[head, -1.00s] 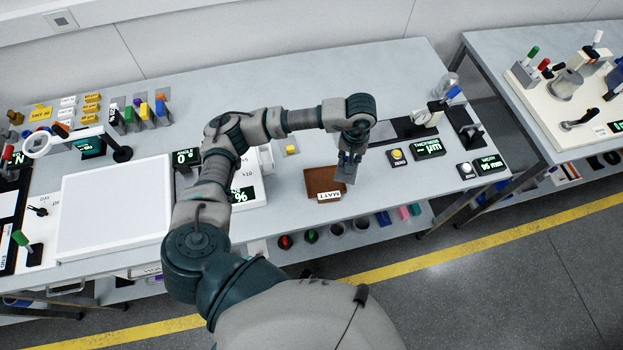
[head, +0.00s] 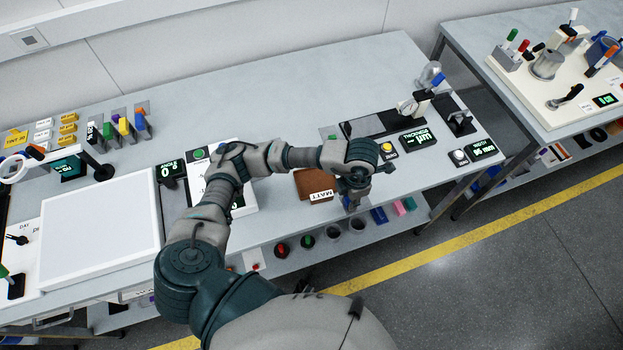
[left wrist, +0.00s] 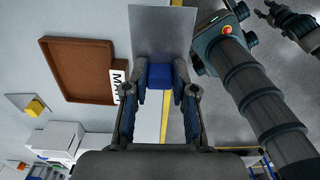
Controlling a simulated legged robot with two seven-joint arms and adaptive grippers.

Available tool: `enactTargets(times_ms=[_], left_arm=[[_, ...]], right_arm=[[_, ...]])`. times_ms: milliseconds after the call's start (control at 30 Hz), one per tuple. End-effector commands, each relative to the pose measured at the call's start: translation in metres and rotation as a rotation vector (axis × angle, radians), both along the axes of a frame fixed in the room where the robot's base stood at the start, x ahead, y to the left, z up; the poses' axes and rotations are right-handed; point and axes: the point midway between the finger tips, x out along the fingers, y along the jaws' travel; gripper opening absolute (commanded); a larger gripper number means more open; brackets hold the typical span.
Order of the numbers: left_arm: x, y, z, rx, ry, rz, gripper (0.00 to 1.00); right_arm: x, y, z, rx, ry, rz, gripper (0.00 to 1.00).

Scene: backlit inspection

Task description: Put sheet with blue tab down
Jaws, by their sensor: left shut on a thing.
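My left gripper (head: 352,198) is shut on the blue tab (left wrist: 160,76) of a thin grey sheet (left wrist: 162,35). In the left wrist view the sheet extends flat beyond the fingertips, over the table's front edge, with floor to its right. In the head view the sheet is mostly hidden by my wrist. A brown tray (head: 310,178) with a MATT label lies just left of the gripper, apart from the sheet; it also shows in the left wrist view (left wrist: 75,75). A dark jointed part at the top right may be my right gripper (left wrist: 288,18); its jaws are unclear.
A white panel (head: 100,230) lies on the left of the table. Button boxes and a display (head: 417,140) stand right of the gripper. Bins and cups (head: 357,225) sit on the shelf below. The back middle of the table is clear.

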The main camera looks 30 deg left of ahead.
Motion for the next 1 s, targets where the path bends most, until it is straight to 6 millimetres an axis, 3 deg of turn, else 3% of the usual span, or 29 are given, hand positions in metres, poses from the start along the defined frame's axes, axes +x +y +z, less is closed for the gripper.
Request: enactTargets(times_ms=[300, 500, 733, 1000], left_arm=[[0.014, 0.092, -0.007, 0.002, 0.001, 0.009, 0.03], [0.022, 0.14, -0.014, -0.002, 0.001, 0.006, 0.03], [0.024, 0.15, -0.02, -0.002, 0.001, 0.0, 0.03], [0.024, 0.146, -0.05, 0.002, 0.001, -0.001, 0.03]], right_arm=[[-0.026, -0.005, -0.005, -0.006, 0.012, 0.004, 0.4], [-0.04, -0.006, -0.007, -0.01, 0.019, 0.005, 0.4], [-0.046, -0.009, -0.009, -0.007, 0.021, 0.007, 0.4], [-0.056, -0.012, -0.01, -0.01, 0.027, 0.008, 0.4]])
